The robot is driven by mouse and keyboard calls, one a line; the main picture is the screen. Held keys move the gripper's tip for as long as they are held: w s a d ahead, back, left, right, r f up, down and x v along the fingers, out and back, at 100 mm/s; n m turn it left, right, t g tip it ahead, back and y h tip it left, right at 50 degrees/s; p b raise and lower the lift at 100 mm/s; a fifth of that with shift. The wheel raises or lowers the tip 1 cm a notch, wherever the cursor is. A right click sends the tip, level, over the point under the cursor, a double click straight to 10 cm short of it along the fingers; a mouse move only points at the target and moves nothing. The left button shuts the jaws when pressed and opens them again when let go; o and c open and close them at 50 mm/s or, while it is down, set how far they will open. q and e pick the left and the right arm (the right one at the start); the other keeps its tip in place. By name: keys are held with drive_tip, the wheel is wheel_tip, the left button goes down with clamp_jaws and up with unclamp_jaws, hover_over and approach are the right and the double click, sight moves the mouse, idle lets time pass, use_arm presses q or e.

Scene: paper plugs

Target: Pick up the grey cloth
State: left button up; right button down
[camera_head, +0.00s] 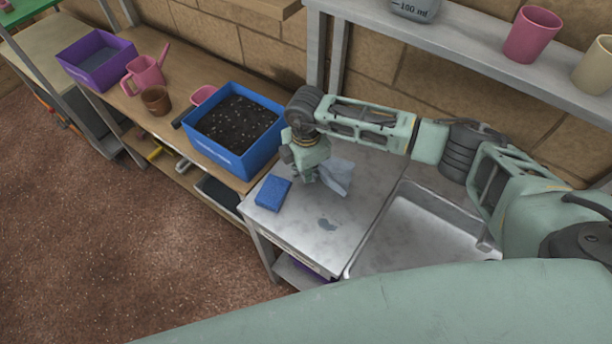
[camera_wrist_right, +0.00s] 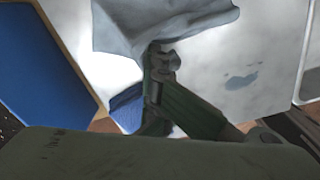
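The grey cloth (camera_head: 338,177) is at my right gripper (camera_head: 313,176), above the metal worktop (camera_head: 355,215) left of the sink. In the right wrist view the cloth (camera_wrist_right: 165,22) is bunched and drapes across the fingertips (camera_wrist_right: 158,48). The gripper looks shut on the cloth's edge, and the cloth hides the tips. Whether any of the cloth touches the worktop is hard to tell. My left gripper is in neither view.
A blue sponge (camera_head: 272,193) lies just left of the gripper, near the worktop's edge. A blue crate of soil (camera_head: 249,166) stands beyond it. The sink (camera_head: 420,240) is to the right. A dark wet patch (camera_head: 327,224) marks the otherwise clear front worktop. A shelf (camera_head: 450,45) runs above.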

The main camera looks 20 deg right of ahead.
wheel_tip(320, 180, up, 9)
drive_tip(key=p, duration=0.5)
drive_tip(key=shift+f, duration=0.1)
drive_tip(key=c, duration=2.5)
unclamp_jaws()
drive_tip(key=o, duration=1.5)
